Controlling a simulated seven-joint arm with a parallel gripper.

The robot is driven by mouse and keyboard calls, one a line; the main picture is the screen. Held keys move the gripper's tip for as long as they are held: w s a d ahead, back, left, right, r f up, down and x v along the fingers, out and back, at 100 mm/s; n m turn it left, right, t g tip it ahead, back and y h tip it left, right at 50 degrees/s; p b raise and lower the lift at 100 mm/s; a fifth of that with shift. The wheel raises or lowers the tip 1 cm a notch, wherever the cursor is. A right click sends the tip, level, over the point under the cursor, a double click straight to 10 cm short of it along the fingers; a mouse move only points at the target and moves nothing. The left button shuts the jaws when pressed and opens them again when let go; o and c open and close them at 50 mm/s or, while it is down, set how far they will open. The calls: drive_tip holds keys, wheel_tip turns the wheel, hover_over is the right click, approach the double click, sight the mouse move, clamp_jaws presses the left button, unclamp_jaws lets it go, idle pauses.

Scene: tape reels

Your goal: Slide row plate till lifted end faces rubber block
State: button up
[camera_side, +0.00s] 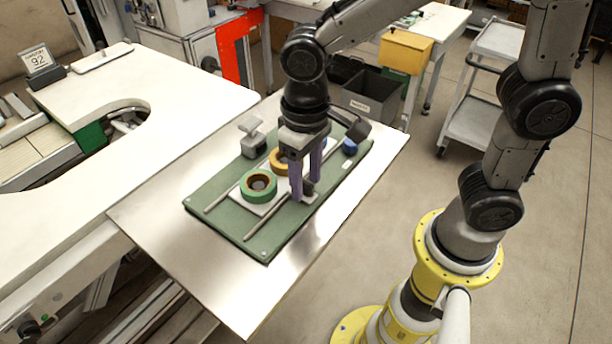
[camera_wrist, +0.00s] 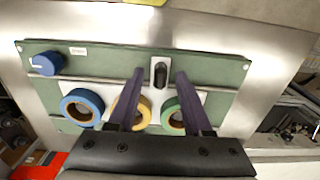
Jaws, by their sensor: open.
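The pale row plate (camera_side: 282,203) lies on the green board (camera_side: 226,221). It carries a green reel (camera_side: 258,186), a yellow reel (camera_side: 279,161) and a blue reel (camera_wrist: 82,107) in a row. A dark upright knob (camera_wrist: 160,76) stands at the plate's edge. My gripper (camera_side: 306,188) is open, with its purple fingers pointing down on either side of the knob; a gap shows on both sides in the wrist view (camera_wrist: 160,74). I cannot tell which end of the plate is lifted or pick out the rubber block for sure.
Two thin rails (camera_side: 262,228) run along the board. A grey stepped fixture (camera_side: 254,140) stands at its far left edge. A blue round piece (camera_side: 350,147) sits near the far right end. Bare metal table (camera_side: 225,288) surrounds the board.

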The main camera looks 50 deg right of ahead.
clamp_jaws()
idle(0.3)
idle(1.2)
